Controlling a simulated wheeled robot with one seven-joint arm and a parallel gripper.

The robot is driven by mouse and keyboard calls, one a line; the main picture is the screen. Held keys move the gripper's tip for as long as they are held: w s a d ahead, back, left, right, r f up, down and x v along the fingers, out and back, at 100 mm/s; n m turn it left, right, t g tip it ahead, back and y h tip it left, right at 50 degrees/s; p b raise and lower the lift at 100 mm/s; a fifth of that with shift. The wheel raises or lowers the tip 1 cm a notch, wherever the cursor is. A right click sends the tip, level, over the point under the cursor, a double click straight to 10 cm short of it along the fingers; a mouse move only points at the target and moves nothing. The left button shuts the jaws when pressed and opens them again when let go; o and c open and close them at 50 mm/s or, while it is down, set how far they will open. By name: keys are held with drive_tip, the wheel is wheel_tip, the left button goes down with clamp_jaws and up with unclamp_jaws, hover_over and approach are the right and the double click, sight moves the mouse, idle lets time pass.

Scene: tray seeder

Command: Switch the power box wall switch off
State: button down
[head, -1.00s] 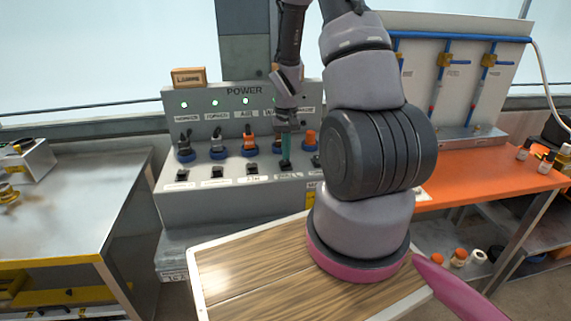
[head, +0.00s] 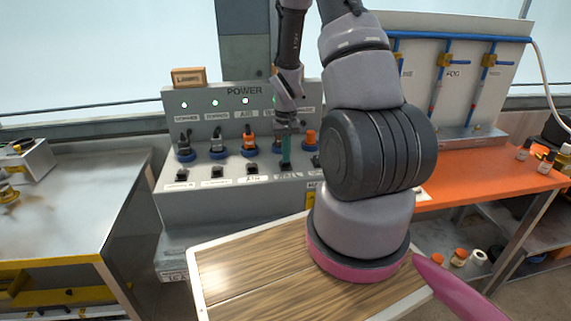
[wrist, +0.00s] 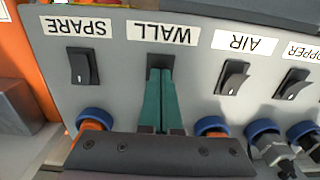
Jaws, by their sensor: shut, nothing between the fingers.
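The grey power box (head: 180,203) stands against the back wall with a row of rocker switches along its lower front. In the wrist view the wall switch (wrist: 161,60) sits under the upside-down WALL label (wrist: 165,33). My gripper (wrist: 160,72) is shut and empty, its green fingertips right at this switch and covering most of it. I cannot tell how the rocker is tilted or whether the tips press it. In the head view my gripper (head: 286,163) points down at the box's switch row, partly beside my arm.
The neighbouring AIR switch (wrist: 233,77) and SPARE switch (wrist: 83,66) are close on either side. Plugs with blue collars, such as one orange plug (head: 249,142), stand just behind the switches. Green lamps (head: 245,101) show on the upper panel. An orange bench (head: 480,180) is at right.

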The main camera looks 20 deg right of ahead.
drive_tip(key=shift+f, duration=0.35)
drive_tip(key=shift+r, duration=3.5)
drive_tip(key=s+a+r+t, duration=0.2)
drive_tip(key=r, duration=0.8)
drive_tip(key=s+a+r+t, duration=0.1)
drive_tip(key=s+a+r, duration=0.2)
drive_tip(key=r, duration=0.7)
drive_tip(key=s+a+r+m+t+y, duration=0.1)
drive_tip(key=s+a+r+t, duration=0.3)
drive_tip(key=s+r, duration=0.9)
drive_tip(key=shift+s+a+y, duration=0.3)
drive_tip(key=shift+a+y, duration=0.2)
drive_tip(key=shift+a, duration=0.1)
